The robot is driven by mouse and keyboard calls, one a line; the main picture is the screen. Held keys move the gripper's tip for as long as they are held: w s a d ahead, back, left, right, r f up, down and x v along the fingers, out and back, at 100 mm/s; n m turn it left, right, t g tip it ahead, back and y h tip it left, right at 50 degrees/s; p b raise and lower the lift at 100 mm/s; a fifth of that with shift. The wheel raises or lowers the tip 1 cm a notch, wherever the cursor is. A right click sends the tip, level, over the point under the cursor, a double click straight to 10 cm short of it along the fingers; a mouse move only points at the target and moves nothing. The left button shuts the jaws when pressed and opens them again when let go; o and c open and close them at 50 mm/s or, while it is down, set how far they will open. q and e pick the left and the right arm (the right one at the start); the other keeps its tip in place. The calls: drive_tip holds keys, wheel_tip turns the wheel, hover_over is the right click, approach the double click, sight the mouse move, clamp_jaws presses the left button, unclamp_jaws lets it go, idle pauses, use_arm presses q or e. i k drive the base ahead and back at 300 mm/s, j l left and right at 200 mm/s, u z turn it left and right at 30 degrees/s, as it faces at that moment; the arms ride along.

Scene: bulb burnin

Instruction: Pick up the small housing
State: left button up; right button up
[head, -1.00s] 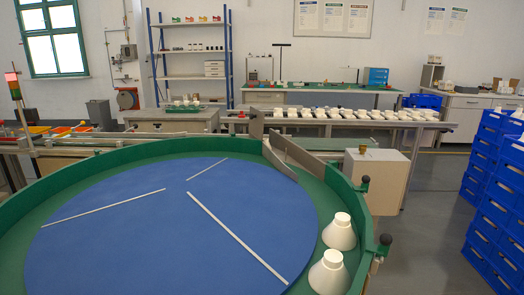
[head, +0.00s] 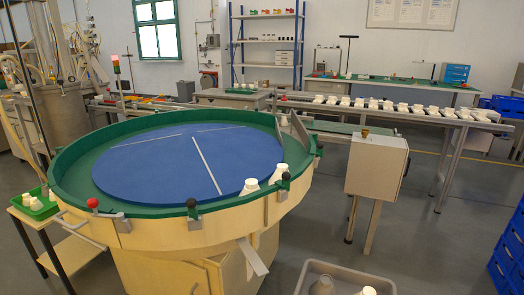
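Two white cone-shaped housings stand on the green outer ring at the right side of the round table. The nearer housing (head: 251,186) is close to the front rim, and the other housing (head: 281,173) is just behind it to the right. They look alike in size, so I cannot tell which is the small one. More small white pieces (head: 36,203) lie in a green tray at the far left. A grey piece (head: 323,285) and a white piece (head: 368,291) show in a grey bin at the bottom edge, partly cut off. Neither of my grippers is in view.
The round table (head: 100,213) with a blue disc and raised green rim fills the middle left. A grey bin (head: 345,277) is at the bottom. A box on legs (head: 376,165) and a conveyor (head: 400,112) with white parts stand right. Blue crates (head: 510,250) edge the right; grey floor lies between.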

sight(283, 122)
drive_tip(key=i+l+u, duration=0.1)
drive_tip(key=l+u, duration=0.2)
drive_tip(key=l, duration=0.7)
drive_tip(key=l+u, duration=0.3)
drive_tip(key=l, duration=0.75)
drive_tip(key=k+l+u, duration=0.1)
drive_tip(key=l+u, duration=0.2)
drive_tip(key=l, duration=0.7)
